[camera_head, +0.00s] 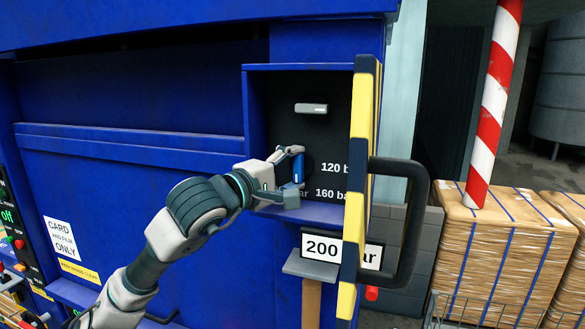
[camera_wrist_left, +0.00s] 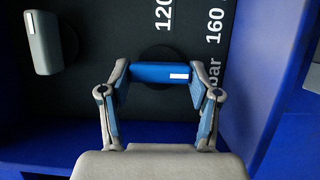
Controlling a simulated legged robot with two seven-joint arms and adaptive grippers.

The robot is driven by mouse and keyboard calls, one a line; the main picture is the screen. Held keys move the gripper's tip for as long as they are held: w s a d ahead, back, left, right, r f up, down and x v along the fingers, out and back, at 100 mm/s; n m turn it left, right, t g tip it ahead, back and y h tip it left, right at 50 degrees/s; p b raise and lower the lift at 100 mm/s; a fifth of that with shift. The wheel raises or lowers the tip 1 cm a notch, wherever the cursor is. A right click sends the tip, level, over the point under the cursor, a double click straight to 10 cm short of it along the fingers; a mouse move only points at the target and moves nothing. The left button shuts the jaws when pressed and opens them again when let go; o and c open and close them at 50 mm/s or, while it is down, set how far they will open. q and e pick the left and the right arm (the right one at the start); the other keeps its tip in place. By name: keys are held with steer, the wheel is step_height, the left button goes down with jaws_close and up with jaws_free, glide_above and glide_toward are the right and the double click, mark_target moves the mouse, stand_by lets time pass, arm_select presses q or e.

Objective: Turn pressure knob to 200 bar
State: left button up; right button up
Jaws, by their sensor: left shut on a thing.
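The blue pressure knob (camera_head: 298,170) sits on the black panel in a blue recess, its long side roughly vertical. In the left wrist view the knob (camera_wrist_left: 150,72) lies crosswise, with a white mark near its right end. That end faces a label ending in "bar" (camera_wrist_left: 214,75), whose number is hidden. My left gripper (camera_head: 291,172) is shut on the knob; in the left wrist view its fingers (camera_wrist_left: 158,76) press on the knob's two ends. Labels 120 (camera_head: 328,168) and 160 bar (camera_head: 329,194) stand to the knob's right. My right gripper is not in view.
A grey knob (camera_head: 311,108) sits above on the same panel. A yellow-and-navy door edge (camera_head: 361,120) with a black handle (camera_head: 413,230) stands open at the right. A sign reading 200 bar (camera_head: 321,247) hangs below the recess. Wrapped pallets (camera_head: 497,250) stand farther right.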

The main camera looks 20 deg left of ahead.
arm_select(q)
steer(key=shift+w+d+f, duration=0.1)
steer(key=shift+f, duration=0.25)
steer(key=o, duration=1.1)
steer(key=shift+o, duration=0.2)
steer(key=shift+r, duration=0.15)
steer(key=shift+s+a+r, duration=0.1)
steer(key=shift+s+a, duration=0.2)
steer(key=shift+s, duration=0.3)
steer(key=v, duration=1)
steer(key=shift+s+a, duration=0.25)
steer(key=shift+d, duration=0.1)
